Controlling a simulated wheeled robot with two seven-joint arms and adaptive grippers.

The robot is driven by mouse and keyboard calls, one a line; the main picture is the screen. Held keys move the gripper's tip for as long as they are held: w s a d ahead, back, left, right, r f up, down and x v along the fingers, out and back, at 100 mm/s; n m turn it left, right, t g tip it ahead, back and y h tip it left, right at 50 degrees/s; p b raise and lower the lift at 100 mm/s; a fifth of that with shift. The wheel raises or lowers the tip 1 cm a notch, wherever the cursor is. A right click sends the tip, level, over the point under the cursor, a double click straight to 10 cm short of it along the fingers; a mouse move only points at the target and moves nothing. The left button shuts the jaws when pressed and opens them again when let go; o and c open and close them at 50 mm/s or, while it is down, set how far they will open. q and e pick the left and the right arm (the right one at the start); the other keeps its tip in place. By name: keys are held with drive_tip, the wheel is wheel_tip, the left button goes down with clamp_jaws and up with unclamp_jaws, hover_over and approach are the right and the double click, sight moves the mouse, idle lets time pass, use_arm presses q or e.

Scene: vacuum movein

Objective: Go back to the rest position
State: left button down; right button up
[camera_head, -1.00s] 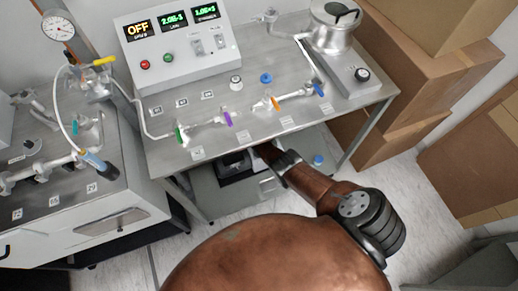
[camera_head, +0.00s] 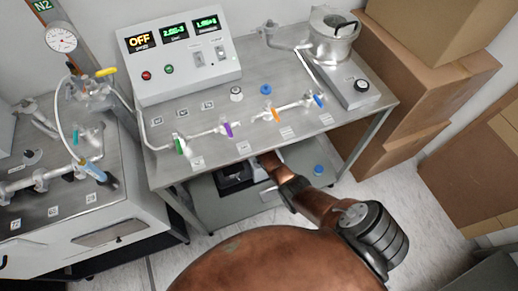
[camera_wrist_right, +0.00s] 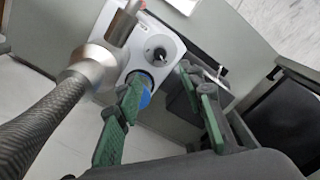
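My right arm (camera_head: 320,205) reaches from the bottom of the head view toward the steel table's front edge. Its far end is partly hidden at the edge, so I cannot make out the gripper there. In the right wrist view my right gripper (camera_wrist_right: 162,78) shows two green-padded fingers spread apart, with nothing held between them. The left finger overlaps a blue part (camera_wrist_right: 143,92) on a white unit with a black knob (camera_wrist_right: 157,54). I cannot tell whether they touch. My left gripper is not in view.
The steel table (camera_head: 225,165) carries a control box (camera_head: 180,55), coloured valves and a metal vessel (camera_head: 330,35). A lower shelf (camera_head: 220,205) lies beneath it. A second bench (camera_head: 100,215) stands left, and cardboard boxes (camera_head: 405,100) stand right. Some floor (camera_head: 405,190) is clear.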

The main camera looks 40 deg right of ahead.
drive_tip(key=shift+r, duration=0.4)
